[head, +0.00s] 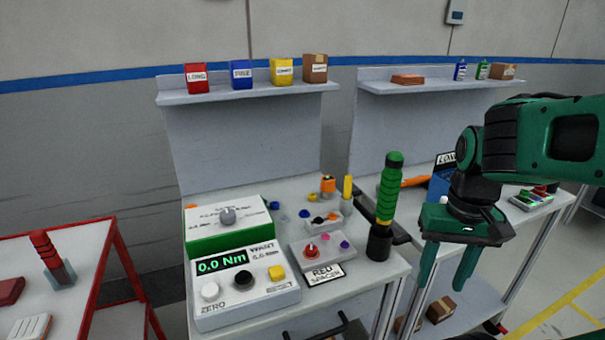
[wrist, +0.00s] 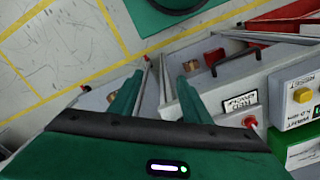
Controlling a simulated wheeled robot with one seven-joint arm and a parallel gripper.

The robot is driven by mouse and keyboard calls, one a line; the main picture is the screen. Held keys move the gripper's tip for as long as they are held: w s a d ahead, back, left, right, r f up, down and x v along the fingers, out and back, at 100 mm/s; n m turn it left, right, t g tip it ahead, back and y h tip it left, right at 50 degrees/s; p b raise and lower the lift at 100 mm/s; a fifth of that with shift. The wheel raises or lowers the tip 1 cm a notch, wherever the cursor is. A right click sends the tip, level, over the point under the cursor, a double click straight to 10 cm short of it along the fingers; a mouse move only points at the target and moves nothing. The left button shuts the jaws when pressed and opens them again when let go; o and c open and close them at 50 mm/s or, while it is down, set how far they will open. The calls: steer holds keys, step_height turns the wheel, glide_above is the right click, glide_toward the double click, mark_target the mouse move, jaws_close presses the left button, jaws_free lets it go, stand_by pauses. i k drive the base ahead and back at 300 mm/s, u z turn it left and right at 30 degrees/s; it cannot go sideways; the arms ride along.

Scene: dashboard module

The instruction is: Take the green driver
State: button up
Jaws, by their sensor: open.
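The green driver (head: 389,188) stands upright at the right front corner of the middle bench. Its ribbed green grip has a yellow band, and its lower end sits in a black cup (head: 380,244). My gripper (head: 441,285) is open and empty, pointing down to the right of the driver and apart from it. Its fingertips are lower in the picture than the driver. In the wrist view my open fingers (wrist: 158,75) show with nothing between them. I cannot make out the driver in the wrist view.
A torque display box (head: 245,287) and a red spacer tray (head: 322,252) lie left of the driver. A second bench (head: 500,245) with a blue box stands behind my gripper. A red-framed table (head: 95,255) holds a red driver at left.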

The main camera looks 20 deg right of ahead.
mark_target(391, 184)
steer(key=k, duration=0.5)
steer(key=z, duration=1.55)
steer(key=k, duration=0.65)
steer(key=u, duration=0.05)
